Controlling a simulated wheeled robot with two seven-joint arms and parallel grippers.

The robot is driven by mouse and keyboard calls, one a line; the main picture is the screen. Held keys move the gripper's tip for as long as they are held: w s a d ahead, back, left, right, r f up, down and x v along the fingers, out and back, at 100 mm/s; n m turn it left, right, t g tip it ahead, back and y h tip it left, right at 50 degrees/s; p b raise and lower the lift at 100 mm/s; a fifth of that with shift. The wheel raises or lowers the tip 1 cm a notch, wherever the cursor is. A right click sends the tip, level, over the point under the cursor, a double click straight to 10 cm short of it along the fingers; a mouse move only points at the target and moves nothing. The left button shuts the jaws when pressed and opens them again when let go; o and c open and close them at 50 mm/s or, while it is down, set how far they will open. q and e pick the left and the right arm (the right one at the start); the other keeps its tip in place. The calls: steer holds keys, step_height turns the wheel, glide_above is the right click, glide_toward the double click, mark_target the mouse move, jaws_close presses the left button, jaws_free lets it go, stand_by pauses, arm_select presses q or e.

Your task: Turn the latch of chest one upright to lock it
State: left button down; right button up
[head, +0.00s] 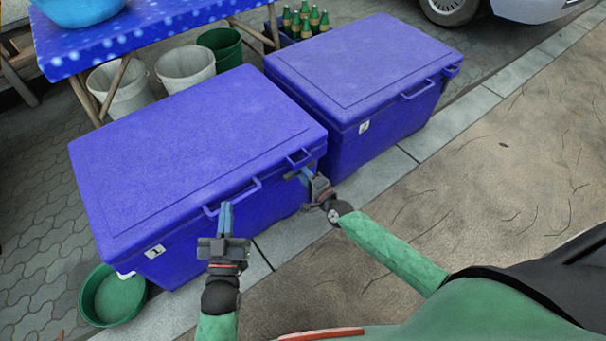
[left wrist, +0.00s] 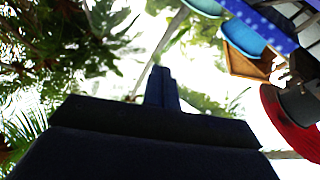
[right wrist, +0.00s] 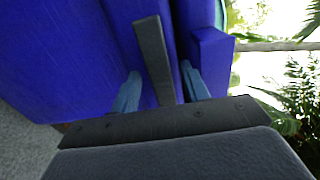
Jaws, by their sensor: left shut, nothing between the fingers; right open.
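Chest one (head: 190,160) is the blue chest with the "1" label, at the left in the head view, lid closed. Its latch is a dark grey bar (right wrist: 152,50), lying roughly level across the chest front in the right wrist view. My right gripper (right wrist: 160,92) is open, its blue fingers on either side of the latch with visible gaps. In the head view my right gripper (head: 303,176) is at the chest's right front corner, partly hiding the latch. My left gripper (head: 226,212) is shut and empty, pointing up by the front handle (head: 247,193); whether they touch is unclear.
A second blue chest (head: 350,70) stands close behind to the right. A green basin (head: 113,296) lies at chest one's left front. Buckets (head: 186,68) and a table with a blue cloth (head: 150,25) stand behind. The pavement (head: 500,170) at right is clear.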

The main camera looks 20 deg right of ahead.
steer(key=shift+c, duration=0.3)
steer(key=c, duration=0.9)
arm_select(q)
steer(key=s+f+g+y+p, duration=0.15)
steer(key=f+g, duration=0.25)
steer(key=f, duration=0.6)
steer(key=s+f+g+p, duration=0.1)
steer(key=s+f+g, duration=0.2)
steer(key=f, duration=0.8)
steer(key=s+a+f+g+p, duration=0.1)
steer(key=s+f+g+p, duration=0.1)
steer(key=s+f+g, duration=0.8)
steer(key=shift+s+r+t+y+p, duration=0.25)
steer(key=shift+r+t+p, duration=0.4)
steer(key=shift+p, duration=0.75)
steer(key=shift+s+r+t+y+p, duration=0.2)
steer(key=shift+r+t+p, duration=0.1)
steer(key=shift+t+p, duration=0.9)
arm_select(e)
steer(key=shift+n, duration=8.9)
arm_select(q)
steer(key=shift+g, duration=0.25)
arm_select(e)
steer(key=shift+f, duration=0.1)
